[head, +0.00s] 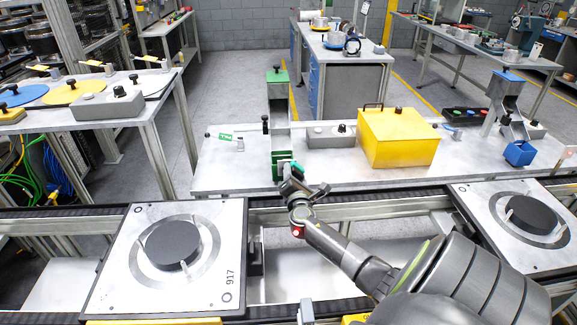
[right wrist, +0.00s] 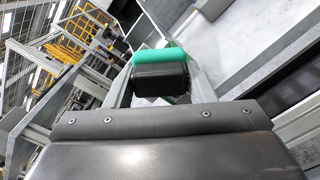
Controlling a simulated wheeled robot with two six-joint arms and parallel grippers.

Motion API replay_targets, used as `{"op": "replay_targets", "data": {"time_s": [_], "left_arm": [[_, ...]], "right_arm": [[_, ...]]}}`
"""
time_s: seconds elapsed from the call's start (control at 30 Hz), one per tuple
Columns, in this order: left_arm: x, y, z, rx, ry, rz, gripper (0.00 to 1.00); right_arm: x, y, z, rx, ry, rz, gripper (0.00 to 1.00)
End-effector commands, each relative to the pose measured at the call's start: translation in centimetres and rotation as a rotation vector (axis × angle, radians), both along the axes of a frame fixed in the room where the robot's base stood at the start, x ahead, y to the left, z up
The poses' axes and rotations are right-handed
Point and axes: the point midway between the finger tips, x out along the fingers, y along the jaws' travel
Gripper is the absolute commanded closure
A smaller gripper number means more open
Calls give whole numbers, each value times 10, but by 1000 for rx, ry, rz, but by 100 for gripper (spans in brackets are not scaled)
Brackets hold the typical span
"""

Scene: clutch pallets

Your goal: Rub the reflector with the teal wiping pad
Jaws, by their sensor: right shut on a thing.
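My right gripper (head: 291,186) is at the near edge of the rear worktable, shut on the teal wiping pad (head: 297,169). In the right wrist view the teal pad (right wrist: 158,54) shows as a bright teal strip on a dark block between the fingers. In the head view the pad is close to a green holder (head: 281,159) at the foot of an upright post; I cannot tell whether they touch. No part is clearly recognisable as the reflector. My left gripper is out of view.
A yellow box (head: 398,137) and a grey control box (head: 331,135) stand on the worktable (head: 213,176). A small metal bracket (head: 240,144) stands by a green tag. Nearer, two pallets with dark discs (head: 172,243) lie on the conveyor, with a gap between them.

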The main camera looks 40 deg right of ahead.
Motion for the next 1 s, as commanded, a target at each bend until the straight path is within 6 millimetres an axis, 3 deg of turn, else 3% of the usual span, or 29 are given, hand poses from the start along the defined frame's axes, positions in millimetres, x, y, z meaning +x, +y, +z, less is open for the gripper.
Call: {"op": "replay_targets", "data": {"time_s": [0.33, 1.0], "left_arm": [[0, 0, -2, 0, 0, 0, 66], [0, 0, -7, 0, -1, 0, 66]], "right_arm": [[-4, -7, 0, 1, 0, -1, 69], [22, 24, -1, 2, -1, 0, 69]]}}
